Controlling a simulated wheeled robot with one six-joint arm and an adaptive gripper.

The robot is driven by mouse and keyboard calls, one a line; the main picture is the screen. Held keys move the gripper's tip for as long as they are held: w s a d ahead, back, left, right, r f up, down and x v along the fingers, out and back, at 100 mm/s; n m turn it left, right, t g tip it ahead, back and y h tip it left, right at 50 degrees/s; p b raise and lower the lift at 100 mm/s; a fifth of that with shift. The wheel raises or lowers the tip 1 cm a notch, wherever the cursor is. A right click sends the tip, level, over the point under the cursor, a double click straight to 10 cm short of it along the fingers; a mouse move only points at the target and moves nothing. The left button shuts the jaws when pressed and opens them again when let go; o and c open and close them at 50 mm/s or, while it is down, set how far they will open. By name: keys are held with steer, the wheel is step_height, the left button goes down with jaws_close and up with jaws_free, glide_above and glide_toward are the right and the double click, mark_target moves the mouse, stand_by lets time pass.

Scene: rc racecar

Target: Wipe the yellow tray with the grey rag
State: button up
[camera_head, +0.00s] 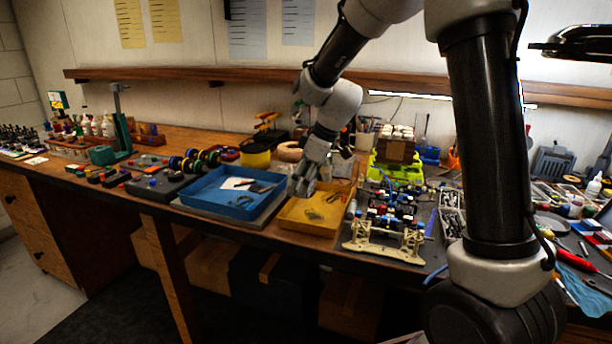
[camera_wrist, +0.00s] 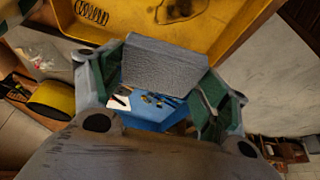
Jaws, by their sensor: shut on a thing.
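The yellow tray (camera_head: 290,221) lies on the workbench, with small items inside. In the wrist view the yellow tray (camera_wrist: 232,42) fills the top, with a coil spring (camera_wrist: 92,12) and a dark stain (camera_wrist: 180,9) on its floor. My gripper (camera_head: 304,184) is at the left side of the yellow tray, by the blue tray. In the wrist view my gripper (camera_wrist: 160,88) is shut on the grey rag (camera_wrist: 163,64), a grey block-like piece between its green-padded fingers. The rag appears near the tray's rim; whether it touches the tray I cannot tell.
A blue tray (camera_head: 212,206) with a paper and tools stands just left of the yellow tray. A car chassis (camera_head: 385,240) with several parts stands right of it. A yellow tape roll (camera_head: 255,157) is behind the blue tray. A wooden shelf (camera_head: 220,76) runs along the wall.

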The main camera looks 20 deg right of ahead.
mark_target(299, 213)
step_height(299, 213, down, 7)
steer(key=shift+s+f, duration=0.1)
steer(key=shift+f, duration=0.05)
steer(key=shift+d, duration=0.15)
steer(key=shift+c, duration=0.4)
steer(key=shift+s+d+f, duration=0.2)
steer(key=shift+s+d, duration=0.15)
steer(key=shift+d, duration=0.05)
steer(key=shift+c, duration=0.4)
steer(key=shift+s+d, duration=0.85)
steer(key=shift+d, duration=0.3)
steer(key=shift+s+d, duration=0.8)
steer(key=shift+d, duration=0.35)
steer(key=shift+s+d, duration=0.2)
steer(key=shift+d, duration=0.05)
steer(key=shift+r, duration=0.1)
steer(key=shift+a, duration=0.1)
steer(key=shift+w+a, duration=0.3)
steer(key=shift+w, duration=0.05)
steer(key=shift+w+a, duration=0.65)
steer(key=shift+a, duration=0.25)
steer(key=shift+w+a, duration=0.6)
steer(key=shift+a, duration=0.35)
steer(key=shift+w+a, duration=0.65)
steer(key=shift+a, duration=0.25)
steer(key=shift+r, duration=4.05)
steer(key=shift+s, duration=0.1)
